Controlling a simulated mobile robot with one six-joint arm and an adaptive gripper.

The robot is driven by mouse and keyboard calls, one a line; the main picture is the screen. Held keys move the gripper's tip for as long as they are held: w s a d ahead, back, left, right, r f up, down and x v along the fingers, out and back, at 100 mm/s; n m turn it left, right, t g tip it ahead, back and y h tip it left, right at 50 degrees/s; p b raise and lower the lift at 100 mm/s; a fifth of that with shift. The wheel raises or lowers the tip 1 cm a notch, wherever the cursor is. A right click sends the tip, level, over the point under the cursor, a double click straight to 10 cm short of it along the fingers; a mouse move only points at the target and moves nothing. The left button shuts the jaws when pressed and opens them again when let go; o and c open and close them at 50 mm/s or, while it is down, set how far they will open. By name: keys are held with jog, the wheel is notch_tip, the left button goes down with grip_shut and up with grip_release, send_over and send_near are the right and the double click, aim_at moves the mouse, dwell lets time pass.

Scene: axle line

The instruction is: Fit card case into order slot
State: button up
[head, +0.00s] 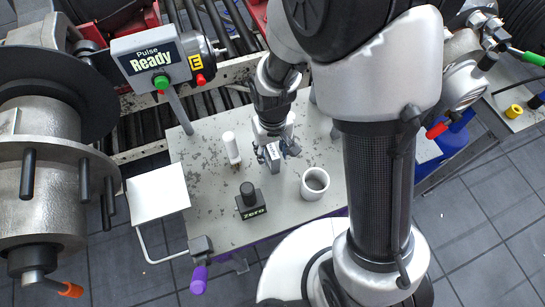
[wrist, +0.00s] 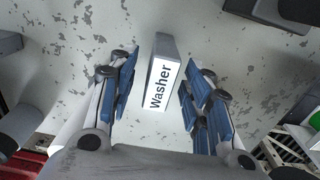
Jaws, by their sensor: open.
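A slim grey box with a white face labelled "Washer" (wrist: 163,85) stands on the worn table between the fingers of my gripper (wrist: 157,92). I cannot tell for sure whether it is the card case. The blue finger pads are open on both sides of it, with a gap showing on each side. In the head view my gripper (head: 274,152) is low over the table, with the grey box (head: 272,164) partly hidden by it. I cannot make out the order slot in either view.
On the table (head: 205,225) stand a white cylinder (head: 232,148), a black block labelled "Zero" (head: 250,203) and a white cup (head: 315,183) close around my gripper. A "Pulse Ready" box (head: 152,62) rises behind. A white plate (head: 158,193) is at left.

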grip_shut()
dwell(0.5)
jog(key=shift+r, duration=0.15)
